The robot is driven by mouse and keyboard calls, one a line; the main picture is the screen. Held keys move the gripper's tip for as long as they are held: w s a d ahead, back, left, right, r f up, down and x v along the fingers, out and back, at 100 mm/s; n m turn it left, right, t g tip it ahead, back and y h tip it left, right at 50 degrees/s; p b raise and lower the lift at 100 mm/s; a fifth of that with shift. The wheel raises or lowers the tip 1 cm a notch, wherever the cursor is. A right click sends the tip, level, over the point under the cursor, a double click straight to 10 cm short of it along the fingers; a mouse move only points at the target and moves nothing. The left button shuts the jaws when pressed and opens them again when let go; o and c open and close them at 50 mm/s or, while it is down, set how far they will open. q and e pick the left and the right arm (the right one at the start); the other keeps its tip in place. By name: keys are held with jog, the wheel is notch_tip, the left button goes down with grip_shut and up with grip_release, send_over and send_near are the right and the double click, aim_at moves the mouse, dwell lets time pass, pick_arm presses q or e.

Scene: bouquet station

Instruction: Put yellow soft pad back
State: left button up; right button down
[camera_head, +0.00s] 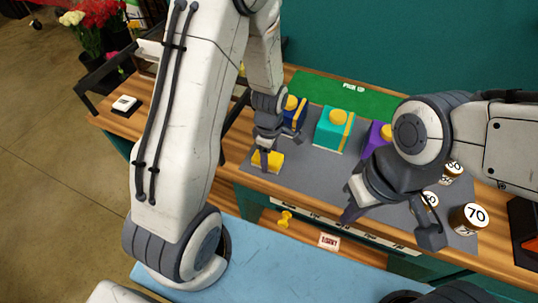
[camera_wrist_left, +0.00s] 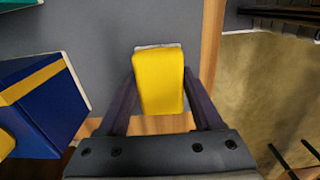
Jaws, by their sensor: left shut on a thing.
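The yellow soft pad (camera_head: 273,162) is at the left front of the grey mat (camera_head: 230,160). My left gripper (camera_head: 264,158) points down at it from above. In the left wrist view the yellow pad (camera_wrist_left: 159,80) sits between the two fingers (camera_wrist_left: 158,100), which are shut on its sides. A thin pale edge shows at the pad's far end. I cannot tell whether the pad touches the mat. My right gripper (camera_head: 392,226) hangs over the front right of the mat, its fingers spread apart with nothing seen between them.
A blue box (camera_head: 293,115), a teal box (camera_head: 333,130) and a purple box (camera_head: 376,138) stand behind, with yellow tops. A green mat (camera_head: 345,104) lies at the back. A yellow object (camera_head: 285,219) lies below the front edge.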

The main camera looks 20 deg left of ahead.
aim_at(270, 156)
pick_arm(q)
jog(key=shift+f, duration=0.1)
jog(key=o, duration=1.3)
notch_tip(270, 156, up, 11)
jog(key=b, duration=0.1)
jog(key=shift+s+d+r+m+h, duration=0.15)
jog(key=shift+s+d+r+m, duration=1.45)
jog(key=shift+s+m, duration=2)
jog(key=shift+s+d+r+m+h, duration=0.2)
jog(key=shift+s+d+r+m, duration=0.45)
jog(key=shift+s+d+m, duration=2.95)
jog(key=shift+s+d+r+m+h, duration=0.15)
jog(key=shift+s+d+r+m, duration=1.3)
jog(key=shift+m, duration=3.85)
